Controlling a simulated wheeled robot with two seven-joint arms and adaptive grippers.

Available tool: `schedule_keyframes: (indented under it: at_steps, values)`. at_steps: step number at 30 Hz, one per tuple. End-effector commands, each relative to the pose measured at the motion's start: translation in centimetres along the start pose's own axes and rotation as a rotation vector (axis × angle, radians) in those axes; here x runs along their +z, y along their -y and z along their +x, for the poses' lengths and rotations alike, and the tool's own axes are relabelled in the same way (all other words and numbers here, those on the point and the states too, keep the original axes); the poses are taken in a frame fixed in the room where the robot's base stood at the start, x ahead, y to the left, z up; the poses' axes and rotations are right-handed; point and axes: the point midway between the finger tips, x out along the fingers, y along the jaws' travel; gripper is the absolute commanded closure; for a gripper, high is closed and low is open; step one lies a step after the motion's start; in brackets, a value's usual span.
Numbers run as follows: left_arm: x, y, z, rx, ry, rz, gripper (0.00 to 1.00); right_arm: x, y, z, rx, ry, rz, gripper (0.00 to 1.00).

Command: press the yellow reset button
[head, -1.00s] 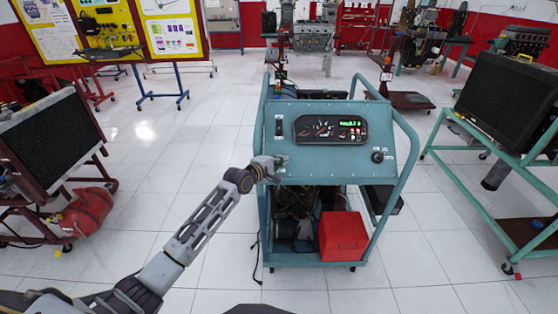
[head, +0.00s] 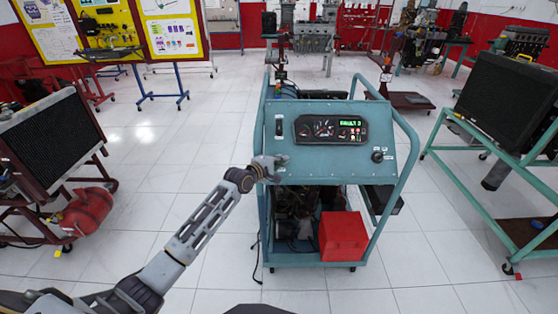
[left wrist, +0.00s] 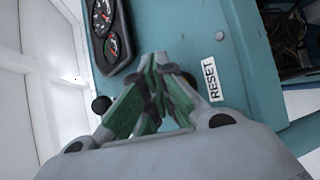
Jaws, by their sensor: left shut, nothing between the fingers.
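The teal engine trainer (head: 330,170) stands in the middle of the head view. My left gripper (head: 277,166) is shut and empty, with its fingertips at the lower left of the panel. In the left wrist view, the gripper's green fingers (left wrist: 158,66) meet at the tips, close over the panel beside the white RESET label (left wrist: 211,80). I cannot tell whether the fingertips touch the button. My right gripper is not in view.
A gauge cluster (head: 330,129) with a lit green display and a black knob (head: 377,156) are on the panel. A red box (head: 343,236) sits on the trainer's lower shelf. Other stands flank it left and right, with open tiled floor between.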

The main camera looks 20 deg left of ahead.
Motion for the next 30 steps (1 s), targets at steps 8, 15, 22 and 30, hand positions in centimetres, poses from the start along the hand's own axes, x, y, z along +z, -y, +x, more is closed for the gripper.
schedule_keyframes:
  at_steps: [8,15,22,30]
  values:
    - [-0.25,0.25,0.19,-0.003,-0.002,-0.001,1.00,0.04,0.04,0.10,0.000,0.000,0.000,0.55]
    - [-0.41,0.43,0.32,-0.004,-0.003,-0.001,1.00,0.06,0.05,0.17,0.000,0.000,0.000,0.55]
    - [-0.56,0.62,0.45,-0.006,-0.004,-0.002,1.00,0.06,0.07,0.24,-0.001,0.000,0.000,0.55]
    - [-0.71,0.82,0.59,-0.008,-0.005,-0.004,1.00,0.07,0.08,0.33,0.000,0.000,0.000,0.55]
